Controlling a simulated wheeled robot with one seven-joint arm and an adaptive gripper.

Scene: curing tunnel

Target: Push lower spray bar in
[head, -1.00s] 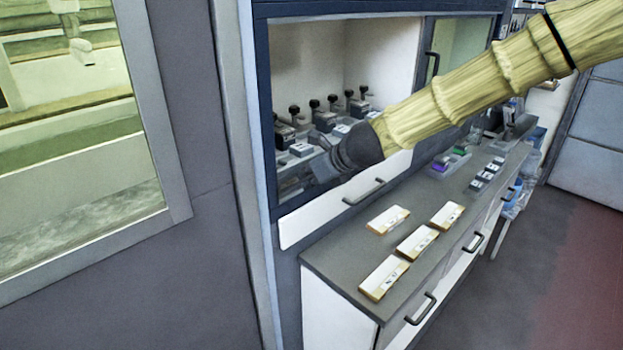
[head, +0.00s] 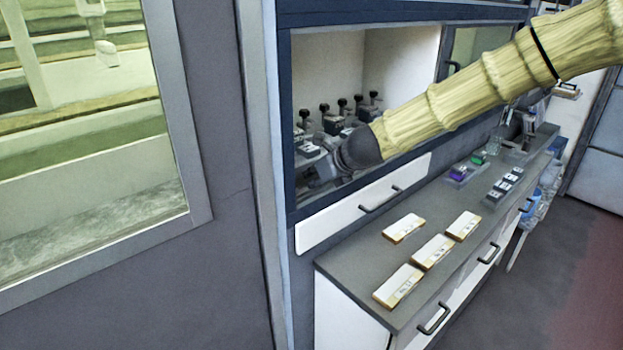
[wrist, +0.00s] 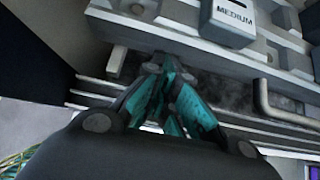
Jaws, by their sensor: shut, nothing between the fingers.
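My gripper (head: 312,182) is at the lower left of the cabinet's open recess in the head view, small and partly hidden by my wrist. In the wrist view its teal fingers (wrist: 164,70) are together and empty. They point at a grey ledge, just below a block labelled MEDIUM (wrist: 233,24). A pale bent bar or handle (wrist: 264,104) is to the right of the fingers, apart from them. I cannot tell for certain which part is the lower spray bar. I cannot tell whether the fingertips touch the ledge.
Several black-knobbed units (head: 333,122) stand in the recess. A white drawer front with a dark handle (head: 380,199) is below it. White-topped boxes (head: 434,252) lie on the grey counter (head: 345,262). A grey wall and a window (head: 80,150) are at left. Floor is clear at right.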

